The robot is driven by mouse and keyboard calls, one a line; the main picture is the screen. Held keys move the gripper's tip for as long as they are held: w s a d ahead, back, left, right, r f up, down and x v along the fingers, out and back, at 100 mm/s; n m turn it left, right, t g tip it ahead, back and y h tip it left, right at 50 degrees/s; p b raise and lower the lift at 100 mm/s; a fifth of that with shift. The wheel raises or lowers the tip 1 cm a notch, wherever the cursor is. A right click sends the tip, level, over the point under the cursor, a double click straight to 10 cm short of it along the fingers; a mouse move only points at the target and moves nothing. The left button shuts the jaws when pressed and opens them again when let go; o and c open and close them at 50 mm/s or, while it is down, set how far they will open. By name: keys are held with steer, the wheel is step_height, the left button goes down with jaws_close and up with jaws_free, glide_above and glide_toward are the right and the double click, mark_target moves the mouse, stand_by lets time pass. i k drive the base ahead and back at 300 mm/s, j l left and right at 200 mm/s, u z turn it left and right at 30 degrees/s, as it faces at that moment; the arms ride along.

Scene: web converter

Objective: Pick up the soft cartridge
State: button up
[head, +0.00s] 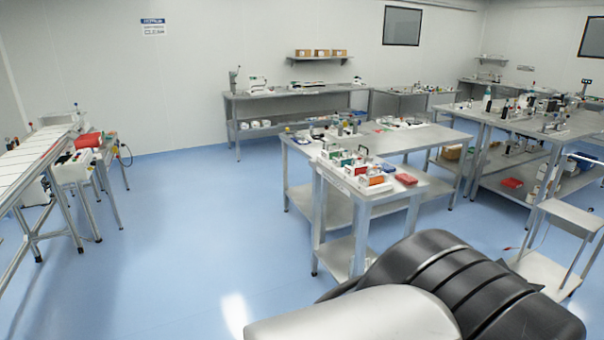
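I cannot tell which thing is the soft cartridge. A small metal table (336,183) at centre right carries several small coloured items, too small to identify. Among them are a green-fronted item (337,156), an orange-fronted item (376,180) and a flat red item (405,179). The small items stand close together, some in pale holders, with a dark handle rising behind them. My gripper is not in view. Only grey and black parts of my own body show at the bottom right, well in front of the small table.
A longer metal table (437,138) stands right behind the small one. A bench (290,93) lines the back wall. A large workbench (560,127) and a low stand (572,215) are at right. A white conveyor (30,155) is at far left. The blue floor (190,220) between is clear.

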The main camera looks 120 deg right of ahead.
mark_target(367, 180)
steer(key=z, duration=0.4)
steer(key=l+z, duration=0.1)
steer(key=z, duration=0.3)
steer(key=i+z, duration=0.1)
steer(key=z, duration=3.6)
steer(key=i+l+u, duration=0.2)
steer(key=i, duration=0.5)
steer(key=i+l+u, duration=0.2)
steer(key=i+l, duration=0.15)
steer(key=i, duration=0.4)
steer(key=i+l+u, duration=0.25)
steer(key=i+l, duration=0.2)
steer(key=i, duration=0.2)
steer(key=i+l+u, duration=0.2)
steer(key=i+l, duration=0.35)
steer(key=i, duration=0.1)
